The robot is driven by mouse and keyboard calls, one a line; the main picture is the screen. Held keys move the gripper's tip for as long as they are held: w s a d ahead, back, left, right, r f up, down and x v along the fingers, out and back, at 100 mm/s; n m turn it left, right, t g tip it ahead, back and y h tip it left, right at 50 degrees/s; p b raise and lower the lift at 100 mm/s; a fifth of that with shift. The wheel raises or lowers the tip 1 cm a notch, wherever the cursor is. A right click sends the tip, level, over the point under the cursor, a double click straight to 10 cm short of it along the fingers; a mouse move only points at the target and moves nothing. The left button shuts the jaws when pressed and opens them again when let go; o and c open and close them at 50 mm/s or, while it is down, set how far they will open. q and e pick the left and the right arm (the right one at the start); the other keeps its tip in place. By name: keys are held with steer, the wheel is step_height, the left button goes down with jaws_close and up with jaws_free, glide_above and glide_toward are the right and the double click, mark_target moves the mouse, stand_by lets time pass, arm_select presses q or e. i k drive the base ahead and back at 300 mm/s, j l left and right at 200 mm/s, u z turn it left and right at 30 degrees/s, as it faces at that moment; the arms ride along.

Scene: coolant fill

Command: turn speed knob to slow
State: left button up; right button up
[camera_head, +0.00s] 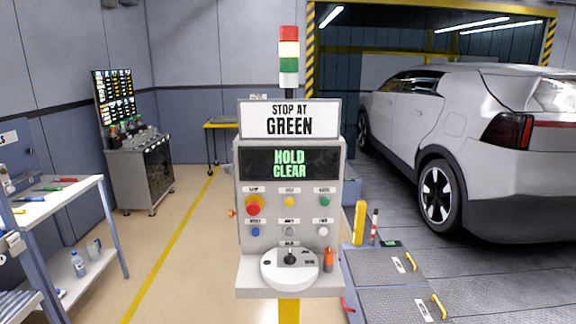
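A grey control pedestal (245,215) stands upright in the middle of the head view. On its front shelf sits a large white round dial (290,280) with a dark upright handle (290,258) near its centre. This looks like the speed knob. Small labels lie around it, too small to read, so its setting cannot be told. The pedestal's screen (290,163) reads "HOLD CLEAR", and the sign (290,120) above reads "STOP AT GREEN". Neither of my grippers is in view.
A red mushroom button (254,205) and several smaller buttons sit above the dial. An orange item (328,259) stands right beside it. A silver car (440,130) and floor plates (385,270) are at right. A workbench (60,205) is at left. Open floor lies between bench and pedestal.

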mark_target(228, 168)
steer(key=j+z, duration=0.2)
steer(key=j, duration=0.5)
steer(key=j+z, duration=0.25)
steer(key=j, duration=0.45)
steer(key=k+j+z, duration=0.2)
steer(key=j, duration=0.45)
steer(key=i+j, duration=0.05)
